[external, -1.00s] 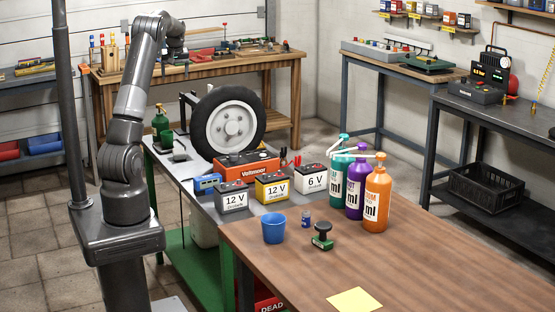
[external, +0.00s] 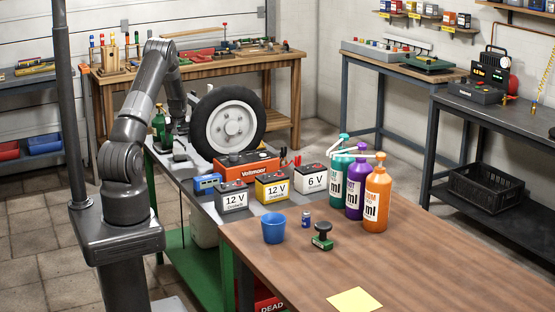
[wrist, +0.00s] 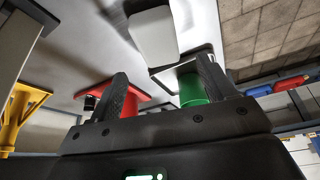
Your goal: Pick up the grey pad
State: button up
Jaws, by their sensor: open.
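A light grey block with rounded edges and a dark side, which looks like the grey pad (wrist: 153,36), lies on the pale metal tabletop in the wrist view. My gripper (wrist: 162,68) is open. Its two dark fingers are spread apart below the pad in that picture, with nothing held between them. The pad appears just beyond the fingertips, apart from them. I cannot make out the pad clearly there.
A green cylinder (wrist: 193,90) stands close by the right finger, and a red part (wrist: 125,97) by the left finger. A yellow stand (wrist: 20,115) is at far left. In the external view a wheel (external: 230,122) stands right of my gripper, with batteries in front.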

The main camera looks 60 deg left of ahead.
aim_at(179, 151)
jog(key=x, duration=0.2)
jog(key=d+x, duration=0.1)
jog(key=x, duration=0.1)
jog(key=shift+a+f, duration=0.2)
jog(key=shift+f, duration=0.3)
jog(key=shift+a+f, duration=0.25)
jog(key=shift+f, duration=0.25)
jog(key=shift+c, duration=0.2)
jog(key=c, duration=1)
